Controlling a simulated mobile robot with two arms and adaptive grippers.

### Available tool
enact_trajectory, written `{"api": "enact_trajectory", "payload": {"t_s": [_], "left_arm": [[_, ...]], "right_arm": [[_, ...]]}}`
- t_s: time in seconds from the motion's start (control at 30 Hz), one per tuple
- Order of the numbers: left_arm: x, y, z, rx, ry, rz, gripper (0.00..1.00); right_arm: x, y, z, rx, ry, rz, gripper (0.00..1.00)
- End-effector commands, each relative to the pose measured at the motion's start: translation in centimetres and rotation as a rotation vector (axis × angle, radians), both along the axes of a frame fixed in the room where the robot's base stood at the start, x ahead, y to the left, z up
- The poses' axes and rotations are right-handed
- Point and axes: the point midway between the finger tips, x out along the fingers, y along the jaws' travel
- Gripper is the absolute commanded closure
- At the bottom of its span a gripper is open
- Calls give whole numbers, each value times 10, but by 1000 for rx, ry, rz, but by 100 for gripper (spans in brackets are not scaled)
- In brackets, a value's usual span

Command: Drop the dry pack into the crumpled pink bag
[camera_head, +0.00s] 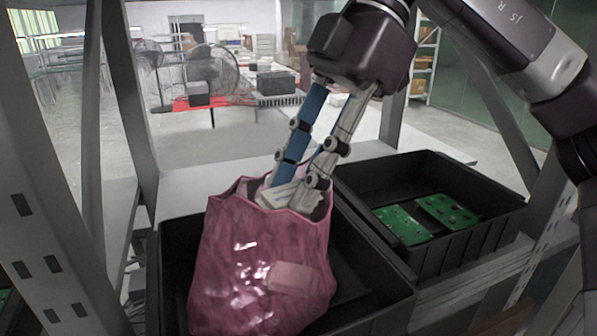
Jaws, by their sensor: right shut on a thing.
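The crumpled pink bag (225,262) stands upright in a black crate (385,262), its mouth open at the top. My right gripper (284,196) comes down from above, with its fingertips inside the mouth of the bag. It is shut on a small whitish thing (277,194), which looks like the dry pack, at the level of the bag's rim. The fingers and the bag's rim hide part of it. My left gripper is not in view.
A second black crate (487,232) stands to the right, with green circuit boards (402,226) in it. Grey metal rack posts (125,95) rise on both sides. A pale bare surface (185,190) lies behind the bag.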

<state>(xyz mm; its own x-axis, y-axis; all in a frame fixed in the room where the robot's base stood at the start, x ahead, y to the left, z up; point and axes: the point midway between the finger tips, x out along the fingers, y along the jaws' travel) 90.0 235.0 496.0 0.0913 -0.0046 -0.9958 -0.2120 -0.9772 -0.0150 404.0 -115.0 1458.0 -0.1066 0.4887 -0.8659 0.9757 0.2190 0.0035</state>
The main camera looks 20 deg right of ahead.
Motion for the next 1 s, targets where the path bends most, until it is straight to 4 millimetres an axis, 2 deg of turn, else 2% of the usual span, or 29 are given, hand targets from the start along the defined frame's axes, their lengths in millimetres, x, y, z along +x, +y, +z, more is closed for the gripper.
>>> {"api": "enact_trajectory", "payload": {"t_s": [0.07, 0.1, 0.23, 0.27, 0.63, 0.73, 0.8, 1.0], "left_arm": [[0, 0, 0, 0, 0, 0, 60], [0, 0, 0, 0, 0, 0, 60], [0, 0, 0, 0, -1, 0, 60], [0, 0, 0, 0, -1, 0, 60], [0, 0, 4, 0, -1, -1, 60], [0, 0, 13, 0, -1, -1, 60], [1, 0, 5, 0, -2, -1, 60], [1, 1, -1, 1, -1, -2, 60]], "right_arm": [[0, 0, -2, -4, 2, 1, 84], [0, 0, -2, -5, 2, 1, 70], [0, -1, -2, -6, 3, 1, 55], [0, -1, -2, -6, 3, 1, 54], [0, 0, 3, -4, 2, 1, 54], [0, 0, 15, -5, 1, 0, 54], [2, -5, 18, -3, 1, 0, 54], [5, -21, 49, -3, 1, 1, 54]]}}
